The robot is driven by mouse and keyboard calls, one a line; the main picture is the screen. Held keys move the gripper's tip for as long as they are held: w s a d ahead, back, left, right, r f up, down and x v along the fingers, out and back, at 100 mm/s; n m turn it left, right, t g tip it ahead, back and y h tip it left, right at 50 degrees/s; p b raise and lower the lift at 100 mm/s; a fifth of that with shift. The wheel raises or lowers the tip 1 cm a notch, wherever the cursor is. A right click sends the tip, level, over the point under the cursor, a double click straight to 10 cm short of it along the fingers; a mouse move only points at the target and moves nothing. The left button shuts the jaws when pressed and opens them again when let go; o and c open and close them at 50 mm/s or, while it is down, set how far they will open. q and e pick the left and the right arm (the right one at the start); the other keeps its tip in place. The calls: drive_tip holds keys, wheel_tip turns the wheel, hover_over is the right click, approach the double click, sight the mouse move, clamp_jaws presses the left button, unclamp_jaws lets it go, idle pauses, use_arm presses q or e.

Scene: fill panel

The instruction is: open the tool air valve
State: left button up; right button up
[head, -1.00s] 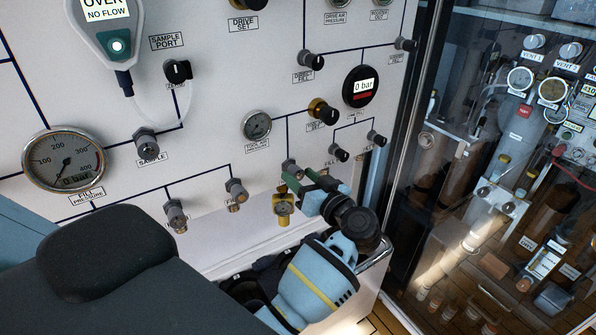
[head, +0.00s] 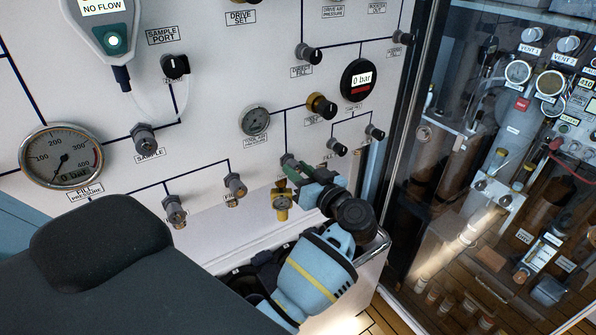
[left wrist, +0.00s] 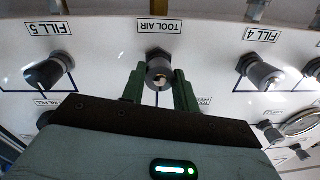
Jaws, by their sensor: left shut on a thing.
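The tool air valve is a small dark knob (left wrist: 158,73) under a TOOL AIR label in the left wrist view. In the head view, part of the valve (head: 288,160) shows at the end of a panel line, just above my fingertips. My left gripper (head: 291,170) reaches it from the lower right. In the left wrist view its two green fingers (left wrist: 159,90) stand on either side of the knob, shut on it. The finger contact is partly hidden in the head view. My right gripper is not in view.
Fill knobs flank the valve: FILL 5 (left wrist: 48,72) and FILL 4 (left wrist: 262,73) in the wrist view. The tool air pressure gauge (head: 255,121) sits above left. A glass-fronted cabinet (head: 480,180) stands at right.

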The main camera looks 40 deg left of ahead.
use_arm(q)
drive_tip(key=shift+n, duration=1)
drive_tip(key=o, duration=1)
drive_tip(key=shift+m, duration=0.3)
